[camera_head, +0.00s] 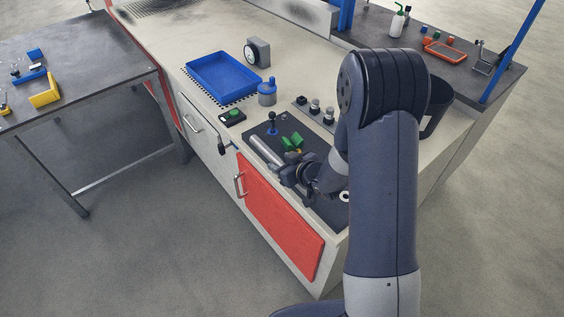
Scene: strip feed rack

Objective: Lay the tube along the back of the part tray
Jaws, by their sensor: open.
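The tube (264,148) is a pale grey cylinder. It lies at a slant on the dark mat (254,127) at the near side of the bench top. My gripper (284,174) is open at the tube's lower right end. Whether it touches the tube I cannot tell, and that end is partly hidden by the gripper. The part tray (222,76) is a blue, shallow, empty rectangular tray farther back on the bench, up and left of the tube.
A blue-topped grey container (267,93), a green button box (232,117) and a dial gauge (258,52) stand near the tray. A blue-knobbed lever (272,124) and green blocks (292,142) are close to the tube. Several dark knobs (315,106) stand behind the mat.

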